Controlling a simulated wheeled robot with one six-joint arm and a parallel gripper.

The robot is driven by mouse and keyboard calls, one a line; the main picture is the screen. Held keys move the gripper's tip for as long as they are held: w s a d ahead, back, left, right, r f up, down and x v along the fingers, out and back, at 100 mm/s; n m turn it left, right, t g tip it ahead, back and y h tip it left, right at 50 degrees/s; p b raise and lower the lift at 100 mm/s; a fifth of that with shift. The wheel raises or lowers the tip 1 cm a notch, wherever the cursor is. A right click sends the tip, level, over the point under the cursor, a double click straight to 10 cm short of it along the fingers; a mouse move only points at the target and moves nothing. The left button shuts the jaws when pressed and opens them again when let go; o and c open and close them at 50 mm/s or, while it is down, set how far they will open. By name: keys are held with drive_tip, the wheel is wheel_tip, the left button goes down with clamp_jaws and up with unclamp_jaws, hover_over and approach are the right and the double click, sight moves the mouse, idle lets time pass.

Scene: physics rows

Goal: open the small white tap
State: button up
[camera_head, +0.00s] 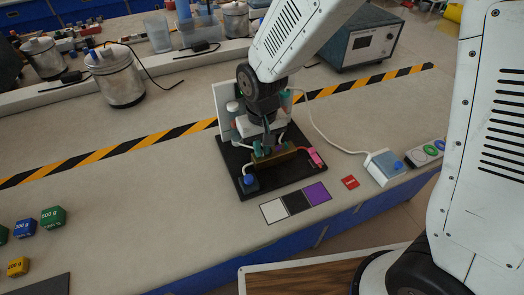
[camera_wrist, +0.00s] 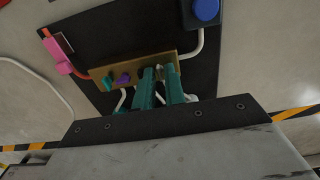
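The small white tap (camera_wrist: 171,68) shows only as a pale bit at the right end of the brass manifold (camera_wrist: 133,66), mostly hidden by my fingertips. My gripper (camera_wrist: 159,73) has two teal fingers, parted by a narrow gap, with their tips at the manifold's edge by this tap. I cannot tell whether they touch it. A green tap (camera_wrist: 107,83) and a purple tap (camera_wrist: 123,79) sit further left on the manifold. In the head view my gripper (camera_head: 263,149) points down over the manifold (camera_head: 285,156), and the white tap is hidden.
The manifold is on a black board (camera_head: 290,179) with a blue knob (camera_head: 250,182) and a pink part (camera_head: 315,158). Tubes run close to the fingers. White, black and purple cards (camera_head: 316,192) lie in front, a red block (camera_head: 350,183) and switch box (camera_head: 381,167) to the right.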

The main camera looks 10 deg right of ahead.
drive_tip(key=shift+f, duration=0.2)
drive_tip(key=shift+r, duration=0.3)
idle(0.3)
clamp_jaws()
